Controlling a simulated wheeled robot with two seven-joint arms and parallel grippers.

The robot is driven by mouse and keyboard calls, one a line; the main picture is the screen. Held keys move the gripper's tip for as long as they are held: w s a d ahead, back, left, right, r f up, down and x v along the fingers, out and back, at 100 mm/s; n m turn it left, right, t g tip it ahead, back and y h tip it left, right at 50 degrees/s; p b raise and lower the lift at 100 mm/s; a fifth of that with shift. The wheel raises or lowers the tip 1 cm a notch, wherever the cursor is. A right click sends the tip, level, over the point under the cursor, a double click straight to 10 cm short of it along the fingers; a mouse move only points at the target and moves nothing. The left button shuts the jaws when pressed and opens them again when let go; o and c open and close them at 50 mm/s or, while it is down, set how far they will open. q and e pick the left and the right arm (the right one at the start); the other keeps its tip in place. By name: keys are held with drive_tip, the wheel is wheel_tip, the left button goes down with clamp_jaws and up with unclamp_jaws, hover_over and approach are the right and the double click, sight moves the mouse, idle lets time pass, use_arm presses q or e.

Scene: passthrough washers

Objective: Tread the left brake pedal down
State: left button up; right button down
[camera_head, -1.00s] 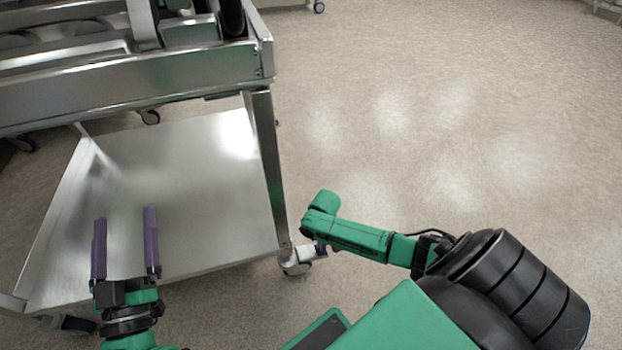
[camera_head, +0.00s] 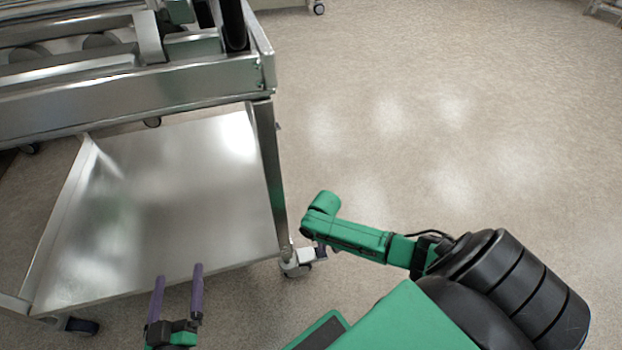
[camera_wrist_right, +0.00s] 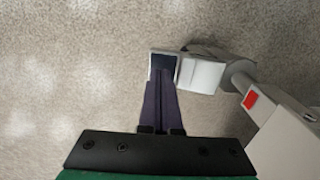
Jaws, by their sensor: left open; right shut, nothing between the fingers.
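A steel cart stands at the left of the head view. Its front left caster (camera_head: 82,326) is at the lower left; I cannot make out a brake pedal on it. Its front right caster (camera_head: 297,264) has a pale housing, and a dark pedal-like plate (camera_wrist_right: 163,60) shows beside the white housing (camera_wrist_right: 203,73) in the right wrist view. My right gripper (camera_wrist_right: 162,73) is shut and empty, its purple tips over or against that plate; contact is unclear. My left gripper (camera_head: 179,271) is open and empty near the lower shelf's front edge, right of the left caster.
The cart's lower shelf (camera_head: 150,200) is bare. A steel leg (camera_head: 269,170) rises above the right caster, and the heavy upper frame (camera_head: 130,95) overhangs the shelf. A red mark (camera_wrist_right: 250,100) shows near the right caster. The floor (camera_head: 460,120) to the right is clear.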

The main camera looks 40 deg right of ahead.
use_arm(q)
drive_tip(key=s+f+g+p, duration=0.1)
drive_tip(key=s+f+g, duration=0.3)
drive_tip(key=s+f, duration=0.45)
use_arm(e)
drive_tip(key=shift+r, duration=0.6)
use_arm(q)
wheel_tip(320, 180, up, 6)
drive_tip(key=g+p, duration=0.1)
drive_tip(key=p, duration=0.5)
drive_tip(key=shift+w+d+y, duration=0.15)
drive_tip(key=shift+w+y, duration=0.1)
drive_tip(key=shift+y, duration=0.05)
use_arm(e)
wheel_tip(320, 180, up, 5)
drive_tip(key=shift+r, duration=0.15)
